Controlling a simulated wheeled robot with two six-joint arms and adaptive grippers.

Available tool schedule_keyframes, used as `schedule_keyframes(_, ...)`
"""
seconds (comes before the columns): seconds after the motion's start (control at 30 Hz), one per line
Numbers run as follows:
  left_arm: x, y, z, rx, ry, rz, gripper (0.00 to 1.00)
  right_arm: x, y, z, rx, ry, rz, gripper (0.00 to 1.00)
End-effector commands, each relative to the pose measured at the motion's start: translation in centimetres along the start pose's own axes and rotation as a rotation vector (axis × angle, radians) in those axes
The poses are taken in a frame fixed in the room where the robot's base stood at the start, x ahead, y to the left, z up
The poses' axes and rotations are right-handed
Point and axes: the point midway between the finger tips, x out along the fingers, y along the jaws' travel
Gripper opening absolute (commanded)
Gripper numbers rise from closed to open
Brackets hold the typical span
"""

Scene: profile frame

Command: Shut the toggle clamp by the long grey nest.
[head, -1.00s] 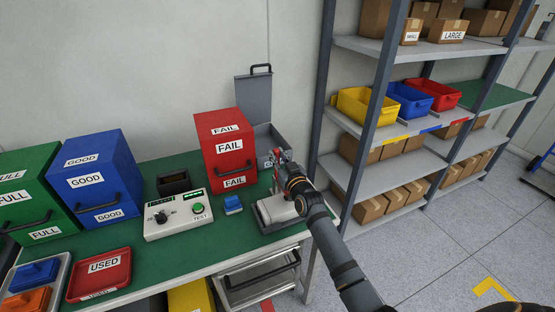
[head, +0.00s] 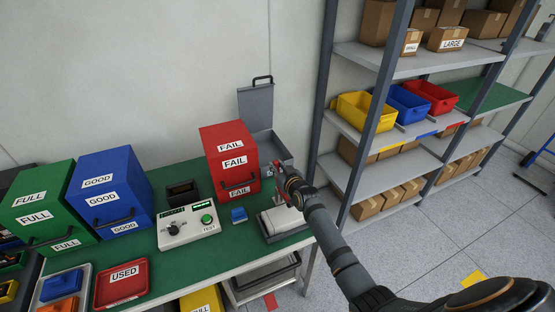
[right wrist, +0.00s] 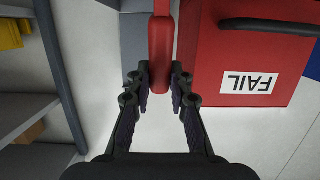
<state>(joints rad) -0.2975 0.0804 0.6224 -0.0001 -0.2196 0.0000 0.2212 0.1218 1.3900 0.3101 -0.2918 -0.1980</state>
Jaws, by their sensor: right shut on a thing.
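The toggle clamp's red handle (right wrist: 162,50) stands roughly upright between my right gripper's fingers (right wrist: 160,88) in the right wrist view. The right gripper is shut on it. In the head view the red handle (head: 281,172) shows just left of the right gripper (head: 289,186), which hides most of the clamp. The pale grey nest (head: 281,222) sits on a grey base at the bench's right end, below the gripper and partly covered by my arm. My left gripper is not in view.
A red FAIL box (head: 228,150) stands close behind and left of the clamp. An open grey lidded box (head: 256,105) is behind. A blue block (head: 238,214) and a tester (head: 188,229) lie left. A shelf rack (head: 385,150) stands right.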

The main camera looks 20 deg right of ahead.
Motion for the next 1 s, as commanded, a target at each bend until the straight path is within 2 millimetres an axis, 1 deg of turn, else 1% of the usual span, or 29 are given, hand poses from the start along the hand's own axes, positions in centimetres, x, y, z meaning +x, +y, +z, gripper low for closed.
schedule_keyframes(0.27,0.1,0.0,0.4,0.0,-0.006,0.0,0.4,0.1,0.0,0.1,0.001,-0.001,0.0,0.0)
schedule_keyframes(0.3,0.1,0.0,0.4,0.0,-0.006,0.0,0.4,0.1,0.0,0.1,0.001,0.0,0.0,0.25)
schedule_keyframes(0.43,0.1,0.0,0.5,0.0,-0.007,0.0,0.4,0.1,0.0,0.0,0.001,0.0,0.0,0.43)
schedule_keyframes(0.77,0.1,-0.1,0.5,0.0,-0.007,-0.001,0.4,-0.2,0.0,0.0,0.001,0.001,0.0,0.43)
schedule_keyframes(0.87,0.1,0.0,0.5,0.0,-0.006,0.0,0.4,-1.3,0.0,0.1,-0.001,0.001,0.0,0.43)
schedule_keyframes(0.97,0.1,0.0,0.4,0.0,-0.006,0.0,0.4,-3.5,0.0,0.1,-0.001,0.001,0.0,0.43)
schedule_keyframes(1.0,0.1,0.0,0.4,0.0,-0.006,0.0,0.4,-4.5,0.0,0.2,-0.002,-0.001,0.0,0.43)
